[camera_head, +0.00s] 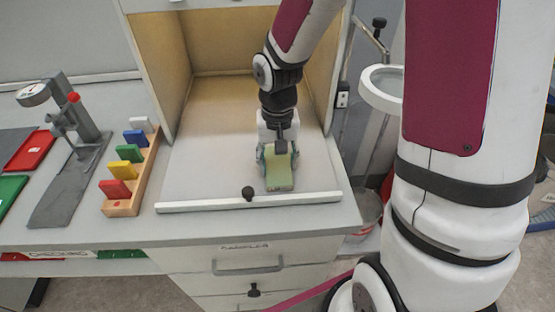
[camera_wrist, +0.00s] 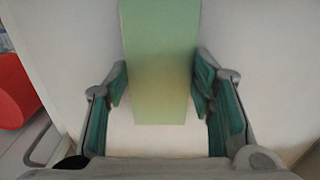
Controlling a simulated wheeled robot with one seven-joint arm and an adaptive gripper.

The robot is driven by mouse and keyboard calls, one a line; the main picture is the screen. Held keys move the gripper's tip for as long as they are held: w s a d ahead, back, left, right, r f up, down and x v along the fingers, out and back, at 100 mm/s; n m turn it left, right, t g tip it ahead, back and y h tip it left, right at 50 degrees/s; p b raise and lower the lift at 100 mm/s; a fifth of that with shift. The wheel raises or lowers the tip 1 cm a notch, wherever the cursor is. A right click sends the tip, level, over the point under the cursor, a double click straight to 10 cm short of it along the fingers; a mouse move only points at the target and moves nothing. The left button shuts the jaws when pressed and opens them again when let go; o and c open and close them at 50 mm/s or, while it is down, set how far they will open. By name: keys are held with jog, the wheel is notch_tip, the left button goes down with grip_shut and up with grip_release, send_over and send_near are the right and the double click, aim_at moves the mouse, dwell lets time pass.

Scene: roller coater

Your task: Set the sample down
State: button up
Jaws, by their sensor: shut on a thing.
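The sample looks to be a flat pale green block (camera_head: 280,180), held at the front of the open booth, just behind its front bar. My gripper (camera_head: 278,157) points down and is shut on it, with a finger on each side. In the wrist view, the green block (camera_wrist: 160,62) runs up from between the green-padded fingers (camera_wrist: 160,95) over a pale surface. I cannot tell whether the block touches the booth floor (camera_head: 215,140) or hangs slightly above it.
A white front bar (camera_head: 300,199) with a black knob (camera_head: 247,193) edges the booth. Left of it stand a wooden rack (camera_head: 124,206) with several coloured blocks and a grey stand (camera_head: 62,125). A red round thing (camera_wrist: 12,90) shows in the wrist view. Booth floor left of my gripper is clear.

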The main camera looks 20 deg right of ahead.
aim_at(278, 165)
jog(key=shift+f, duration=0.15)
jog(key=o, duration=1.1)
jog(key=shift+o, duration=0.2)
notch_tip(278, 165, up, 12)
jog(key=s+r+n+t, duration=0.1)
jog(key=s+r+t, duration=0.1)
jog(key=s+r, duration=0.3)
jog(key=s+r+n+t, duration=0.2)
jog(key=s+r, duration=0.3)
jog(key=s, duration=0.7)
jog(key=shift+s+d+r+n+t+p, duration=0.25)
jog(key=shift+s+r+n+t+p, duration=0.05)
jog(key=shift+t+p, duration=0.1)
